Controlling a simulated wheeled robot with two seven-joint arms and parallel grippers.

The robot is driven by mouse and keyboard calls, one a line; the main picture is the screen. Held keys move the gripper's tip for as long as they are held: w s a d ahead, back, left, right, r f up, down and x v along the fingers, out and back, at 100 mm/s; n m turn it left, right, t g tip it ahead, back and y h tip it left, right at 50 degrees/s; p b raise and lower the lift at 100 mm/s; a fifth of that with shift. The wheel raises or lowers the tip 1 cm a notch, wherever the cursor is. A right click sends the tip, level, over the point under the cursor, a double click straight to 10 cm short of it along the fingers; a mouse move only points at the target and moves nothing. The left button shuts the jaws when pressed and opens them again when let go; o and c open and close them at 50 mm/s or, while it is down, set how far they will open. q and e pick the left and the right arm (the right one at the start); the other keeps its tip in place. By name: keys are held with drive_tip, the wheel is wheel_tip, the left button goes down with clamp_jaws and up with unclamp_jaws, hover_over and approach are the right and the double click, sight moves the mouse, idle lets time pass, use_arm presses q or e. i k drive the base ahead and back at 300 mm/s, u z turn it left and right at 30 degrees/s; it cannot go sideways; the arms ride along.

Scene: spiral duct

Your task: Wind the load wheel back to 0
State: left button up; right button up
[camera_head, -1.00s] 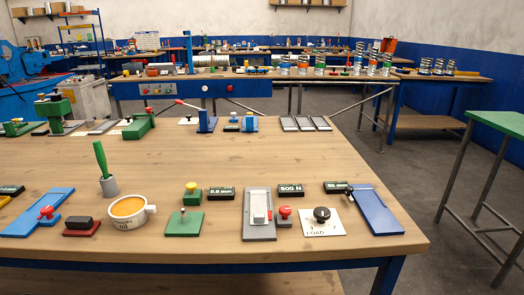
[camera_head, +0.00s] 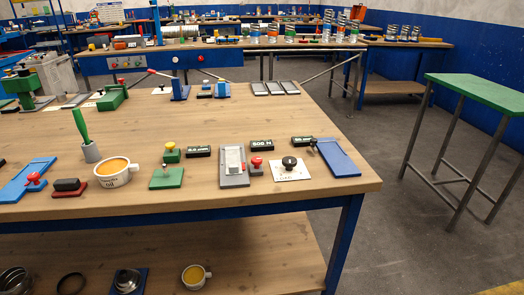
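The load wheel is a black knob (camera_head: 289,163) on a white plate (camera_head: 291,172) lettered LOAD, near the right end of the wooden bench (camera_head: 240,122). The knob's pointer and the plate's marks are too small to read. A dark display reading 500 N (camera_head: 262,145) stands just behind it. A second small display (camera_head: 303,141) stands further right, beside a blue sloping plate (camera_head: 337,157). Neither of my grippers shows in the head view.
A red button (camera_head: 256,162) and a grey panel (camera_head: 233,167) stand left of the wheel. A cup (camera_head: 115,171) sits further left. A green-topped table (camera_head: 478,90) stands at the right, with open floor between. A lower shelf (camera_head: 235,258) holds rings and another cup.

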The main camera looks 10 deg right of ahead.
sight(289, 162)
drive_tip(key=u, duration=0.05)
drive_tip(key=k, duration=0.85)
drive_tip(key=z, duration=0.6)
drive_tip(key=i, duration=1.4)
drive_tip(key=u, duration=0.6)
